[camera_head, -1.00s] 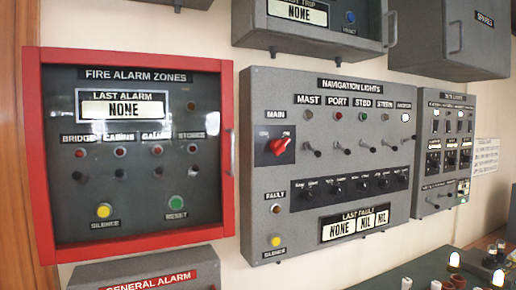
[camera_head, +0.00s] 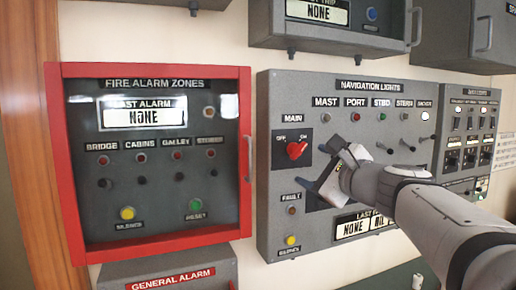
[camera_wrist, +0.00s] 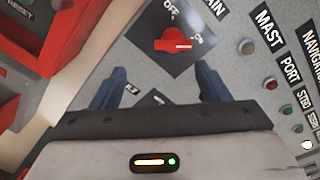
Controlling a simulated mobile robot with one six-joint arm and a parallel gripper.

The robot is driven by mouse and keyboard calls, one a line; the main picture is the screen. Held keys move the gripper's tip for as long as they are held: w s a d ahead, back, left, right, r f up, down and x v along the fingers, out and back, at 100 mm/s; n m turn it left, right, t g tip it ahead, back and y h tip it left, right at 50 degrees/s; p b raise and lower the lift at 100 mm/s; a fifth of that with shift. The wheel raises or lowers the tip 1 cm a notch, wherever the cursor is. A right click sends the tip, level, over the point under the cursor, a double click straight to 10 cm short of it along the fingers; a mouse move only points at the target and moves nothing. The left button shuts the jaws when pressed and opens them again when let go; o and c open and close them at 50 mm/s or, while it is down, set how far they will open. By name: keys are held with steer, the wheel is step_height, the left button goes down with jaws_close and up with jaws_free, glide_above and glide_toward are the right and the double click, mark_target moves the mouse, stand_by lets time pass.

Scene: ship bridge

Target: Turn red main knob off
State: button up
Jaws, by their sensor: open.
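The red main knob (camera_head: 296,150) sits on a dark square plate under the MAIN label on the grey navigation lights panel (camera_head: 385,97). OFF is marked at its upper left and ON at its upper right. In the wrist view the knob (camera_wrist: 176,43) has a white line that points toward ON. My gripper (camera_head: 318,165) is in front of the panel, just below and right of the knob. In the wrist view its two blue-grey fingers (camera_wrist: 160,80) are spread apart with nothing between them. The knob lies beyond the fingertips, untouched.
The red-framed fire alarm box (camera_head: 152,85) with its handle stands left of the panel. Toggle switches (camera_head: 408,143) stick out right of the knob. Another grey box (camera_head: 340,28) hangs above. My arm covers the lower right of the panel.

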mark_target(301, 153)
steer(key=shift+m+t, duration=0.3)
steer(key=shift+m, duration=0.1)
steer(key=x, duration=0.2)
steer(key=r+p+x, duration=0.1)
steer(key=x, duration=0.5)
steer(key=shift+w+d+r+p, duration=0.1)
steer(key=shift+d+r+p, duration=0.05)
steer(key=shift+d+p, duration=0.2)
steer(key=shift+c, duration=0.2)
steer(key=shift+d, duration=0.1)
steer(key=c, duration=1)
steer(key=shift+o, duration=0.2)
